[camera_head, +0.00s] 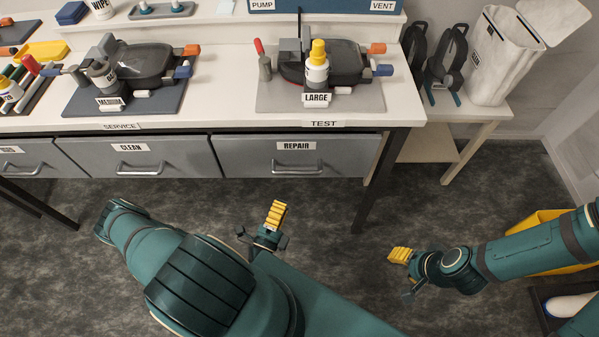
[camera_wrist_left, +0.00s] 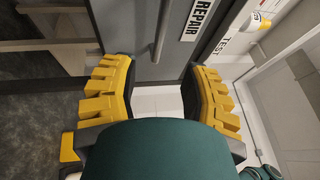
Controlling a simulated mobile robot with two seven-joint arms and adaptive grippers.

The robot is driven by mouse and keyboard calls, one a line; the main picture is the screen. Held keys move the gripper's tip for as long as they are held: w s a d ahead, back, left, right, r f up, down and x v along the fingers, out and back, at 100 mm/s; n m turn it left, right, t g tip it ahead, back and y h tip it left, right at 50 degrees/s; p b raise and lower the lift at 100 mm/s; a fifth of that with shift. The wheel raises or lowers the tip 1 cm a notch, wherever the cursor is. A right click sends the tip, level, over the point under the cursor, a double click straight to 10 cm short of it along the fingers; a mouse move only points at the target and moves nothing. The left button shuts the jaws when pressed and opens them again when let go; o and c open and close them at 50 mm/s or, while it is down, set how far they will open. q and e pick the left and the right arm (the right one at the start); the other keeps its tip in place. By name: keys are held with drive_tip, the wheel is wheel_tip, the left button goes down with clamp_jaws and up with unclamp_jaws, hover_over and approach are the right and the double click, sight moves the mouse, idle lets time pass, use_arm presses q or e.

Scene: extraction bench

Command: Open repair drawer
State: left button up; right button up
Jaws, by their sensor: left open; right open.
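The repair drawer (camera_head: 297,157) is a grey front under the right part of the bench, with a REPAIR label and a bar handle (camera_head: 295,170). It looks closed. My left gripper (camera_head: 276,216) is in front of and below this drawer in the head view, apart from it. In the left wrist view its yellow fingers (camera_wrist_left: 155,95) are spread and empty, with the drawer front (camera_wrist_left: 180,45) and its handle (camera_wrist_left: 163,30) beyond them. My right gripper (camera_head: 400,256) is open over the floor at the lower right, away from the drawer.
The clean drawer (camera_head: 150,158) is left of the repair drawer and looks closed. A dark table leg (camera_head: 380,180) stands right of the repair drawer. The bench top (camera_head: 228,85) holds respirator masks and bottles. Open floor (camera_head: 340,225) lies in front.

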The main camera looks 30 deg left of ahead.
sight(297, 172)
use_arm(q)
drive_tip(key=b+x, duration=0.1)
drive_tip(key=x, duration=1)
drive_tip(key=shift+w+d, duration=0.1)
drive_tip(key=shift+w, duration=0.2)
clamp_jaws()
